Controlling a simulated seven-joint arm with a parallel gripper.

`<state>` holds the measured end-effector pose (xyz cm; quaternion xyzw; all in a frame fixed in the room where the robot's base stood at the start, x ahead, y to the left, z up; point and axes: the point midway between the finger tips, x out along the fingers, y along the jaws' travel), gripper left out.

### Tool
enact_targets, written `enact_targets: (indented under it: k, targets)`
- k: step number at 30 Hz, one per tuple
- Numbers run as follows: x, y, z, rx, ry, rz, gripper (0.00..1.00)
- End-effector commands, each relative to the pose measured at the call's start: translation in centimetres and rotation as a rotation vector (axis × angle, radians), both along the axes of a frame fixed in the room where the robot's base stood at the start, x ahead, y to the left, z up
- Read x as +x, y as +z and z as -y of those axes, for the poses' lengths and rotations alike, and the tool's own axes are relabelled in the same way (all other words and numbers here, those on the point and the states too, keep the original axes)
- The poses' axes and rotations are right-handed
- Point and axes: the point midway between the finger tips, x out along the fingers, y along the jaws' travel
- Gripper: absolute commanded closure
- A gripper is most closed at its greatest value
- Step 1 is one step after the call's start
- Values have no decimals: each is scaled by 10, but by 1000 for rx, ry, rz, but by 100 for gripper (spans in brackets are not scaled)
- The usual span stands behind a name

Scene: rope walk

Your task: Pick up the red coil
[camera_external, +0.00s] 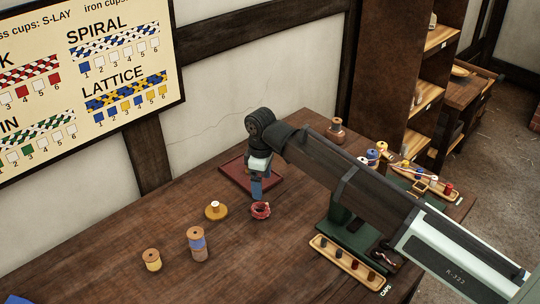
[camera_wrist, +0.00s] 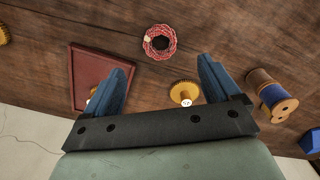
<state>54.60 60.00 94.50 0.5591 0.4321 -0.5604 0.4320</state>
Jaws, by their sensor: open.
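The red coil (camera_external: 261,210) lies on the wooden table, just right of and below my gripper in the external view. In the wrist view the red coil (camera_wrist: 159,42) is a round, wound ring with a dark hole and a small pale tag at its left. It lies beyond the fingertips, near the middle of the picture. My gripper (camera_external: 257,190) points down above the table. In the wrist view its two blue fingers (camera_wrist: 163,66) stand wide apart with nothing held between them.
A dark red tray (camera_wrist: 84,75) lies beside the coil. A wooden cap tray (camera_external: 347,262) lies at the right.

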Motion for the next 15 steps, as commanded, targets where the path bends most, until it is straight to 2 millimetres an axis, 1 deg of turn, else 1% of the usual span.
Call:
enact_targets:
  k: [1,6,9,15]
  targets:
    - [0,-10,1,-1,0,0,10]
    - [0,-35,1,0,0,0,10]
    - [0,-45,0,0,1,0,10]
    - [1,-52,0,2,1,1,10]
